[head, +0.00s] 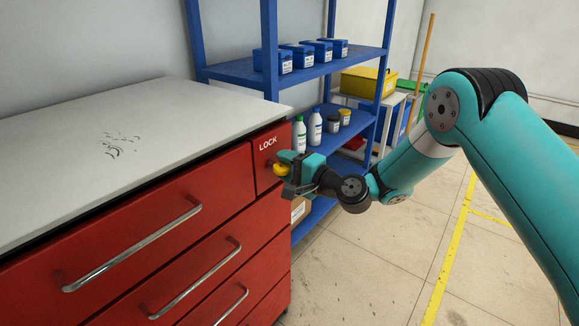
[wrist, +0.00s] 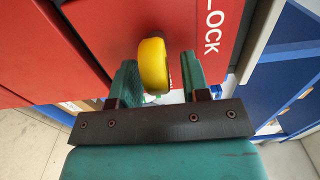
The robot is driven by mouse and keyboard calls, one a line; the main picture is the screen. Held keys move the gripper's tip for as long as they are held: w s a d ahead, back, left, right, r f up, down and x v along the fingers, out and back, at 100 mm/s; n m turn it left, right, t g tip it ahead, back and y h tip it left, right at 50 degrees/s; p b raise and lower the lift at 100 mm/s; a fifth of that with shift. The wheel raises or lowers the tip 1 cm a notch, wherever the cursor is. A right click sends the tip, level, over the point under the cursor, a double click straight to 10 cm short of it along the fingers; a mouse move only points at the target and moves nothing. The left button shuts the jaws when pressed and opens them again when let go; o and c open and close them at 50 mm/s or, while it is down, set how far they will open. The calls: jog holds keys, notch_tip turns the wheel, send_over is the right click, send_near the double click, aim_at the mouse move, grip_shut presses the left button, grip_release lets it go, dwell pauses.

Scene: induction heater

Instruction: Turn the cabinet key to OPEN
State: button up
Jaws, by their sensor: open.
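The red cabinet (head: 140,255) stands at the left in the head view, with a small panel marked LOCK (head: 268,144) at its upper right corner. A yellow key knob (head: 281,169) sticks out below that word. In the wrist view the yellow knob (wrist: 154,66) stands between the two teal fingers of my gripper (wrist: 158,78). In the head view my gripper (head: 291,172) partly covers the knob. No OPEN mark is visible.
Three long metal drawer handles (head: 135,246) stick out of the cabinet front. A blue shelf rack (head: 235,70) with bins and bottles stands behind the cabinet's right end. The floor (head: 370,260) to the right is clear, with yellow lines.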

jog(key=b+v, duration=1.2)
jog(key=v, duration=0.5)
jog(key=shift+s, duration=0.2)
jog(key=shift+d, duration=0.15)
